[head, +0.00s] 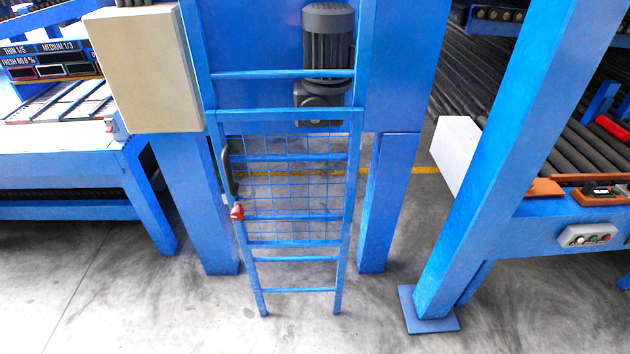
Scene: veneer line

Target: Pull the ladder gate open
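The ladder gate (290,240) is a blue mesh panel in front of the lower rungs of a blue ladder (340,285). The gate appears closed, lying flat against the ladder. A dark grey upright handle (228,170) is at its left edge. A small red part (237,212) sits below the handle on the same side. Neither of my grippers is in the head view.
A beige cabinet (148,70) is mounted left of the ladder. A blue table (60,165) stands at the left, and a roller conveyor (580,150) at the right. A blue post with a floor plate (432,310) stands front right. The concrete floor before the ladder is clear.

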